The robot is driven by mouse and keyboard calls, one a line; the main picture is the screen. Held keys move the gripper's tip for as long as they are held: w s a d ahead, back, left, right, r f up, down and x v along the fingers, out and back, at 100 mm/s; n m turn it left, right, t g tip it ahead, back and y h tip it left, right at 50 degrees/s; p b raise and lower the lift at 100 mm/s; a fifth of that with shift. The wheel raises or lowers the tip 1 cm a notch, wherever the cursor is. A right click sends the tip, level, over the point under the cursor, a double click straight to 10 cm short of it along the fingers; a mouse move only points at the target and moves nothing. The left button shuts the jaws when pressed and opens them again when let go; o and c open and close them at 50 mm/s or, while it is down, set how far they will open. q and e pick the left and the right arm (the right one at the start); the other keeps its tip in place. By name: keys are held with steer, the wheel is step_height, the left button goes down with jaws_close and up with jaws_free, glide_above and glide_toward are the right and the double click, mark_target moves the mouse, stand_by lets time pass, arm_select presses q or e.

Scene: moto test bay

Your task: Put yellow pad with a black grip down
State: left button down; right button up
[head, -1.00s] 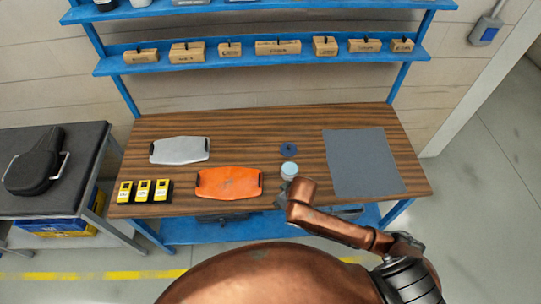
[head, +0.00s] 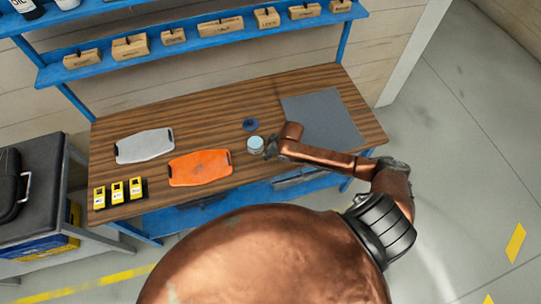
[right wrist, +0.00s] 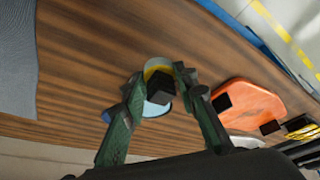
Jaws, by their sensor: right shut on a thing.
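The yellow pad (right wrist: 157,70) with its black grip (right wrist: 162,90) shows between the fingers of my right gripper (right wrist: 160,76) in the right wrist view. The gripper is shut on the black grip. A round jar with a pale blue top (right wrist: 157,109) shows right behind the pad; I cannot tell if they touch. In the head view my right gripper (head: 270,149) is just right of this jar (head: 255,144), and the pad is hidden there. My left gripper is in neither view.
On the wooden bench (head: 215,113) lie an orange tray (head: 200,167), a grey tray (head: 144,146), a dark blue disc (head: 250,124) and a grey mat (head: 322,119). A shelf (head: 100,70) with small boxes runs behind.

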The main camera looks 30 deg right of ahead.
mark_target(271, 160)
steer(key=shift+w+d+f, duration=0.1)
steer(key=shift+d+f, duration=0.4)
steer(key=shift+f, duration=0.1)
steer(key=shift+d+f+p, duration=0.15)
steer(key=shift+f, duration=0.8)
steer(key=shift+d+f+p, duration=0.1)
steer(key=shift+f+p, duration=0.05)
steer(key=shift+f, duration=0.75)
steer(key=shift+f, duration=0.1)
steer(key=o, duration=1)
steer(key=v, duration=1.2)
